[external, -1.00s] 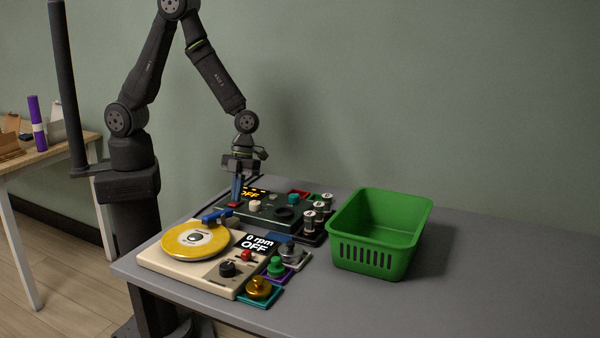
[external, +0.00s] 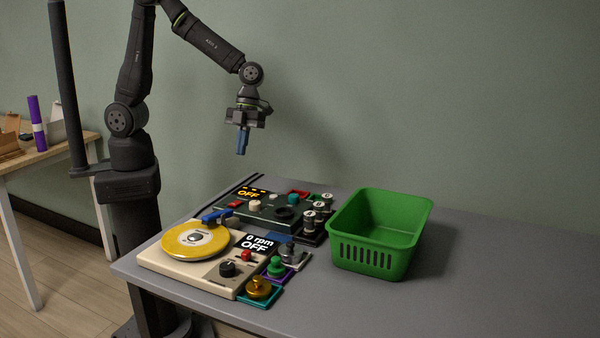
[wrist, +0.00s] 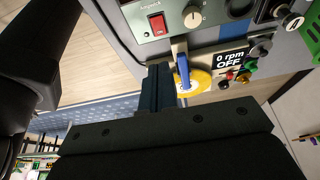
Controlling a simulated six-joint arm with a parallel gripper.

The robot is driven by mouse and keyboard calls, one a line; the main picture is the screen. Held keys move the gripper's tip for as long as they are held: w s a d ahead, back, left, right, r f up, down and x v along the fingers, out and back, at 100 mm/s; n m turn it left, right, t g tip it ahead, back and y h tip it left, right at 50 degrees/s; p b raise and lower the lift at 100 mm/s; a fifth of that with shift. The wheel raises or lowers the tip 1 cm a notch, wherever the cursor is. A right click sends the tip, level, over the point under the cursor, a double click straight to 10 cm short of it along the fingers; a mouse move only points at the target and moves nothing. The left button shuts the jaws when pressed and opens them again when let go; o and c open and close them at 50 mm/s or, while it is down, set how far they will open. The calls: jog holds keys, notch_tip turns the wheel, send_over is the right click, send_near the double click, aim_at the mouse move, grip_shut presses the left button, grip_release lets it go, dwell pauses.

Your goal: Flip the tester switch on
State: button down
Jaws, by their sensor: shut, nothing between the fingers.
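The tester (external: 270,216) is a dark green box at the back of the table, with a small amber display (external: 250,194) that reads OFF. Its red rocker switch (external: 234,205) sits at the left of its panel, and it also shows at the top of the wrist view (wrist: 158,25). Which way the rocker is tilted is hard to tell. My gripper (external: 241,152) is shut and empty, in the air well above the tester, touching nothing. Its blue fingers show in the wrist view (wrist: 157,85), below the switch in the picture.
In front of the tester stands a cream turntable (external: 210,277) with a yellow disc (external: 180,243) and a display (external: 258,244) reading 0 rpm OFF. Several coloured knobs stand on small bases to the right. A green basket (external: 370,262) stands beyond them; the table's right side is clear.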

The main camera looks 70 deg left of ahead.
aim_at(232, 204)
dwell(0.3)
jog(key=shift+s+d+r, duration=0.15)
jog(key=shift+s+d, duration=0.4)
jog(key=x, duration=1.4)
jog(key=shift+w+a, duration=0.2)
jog(key=shift+s+f, duration=0.1)
jog(key=shift+f, duration=0.2)
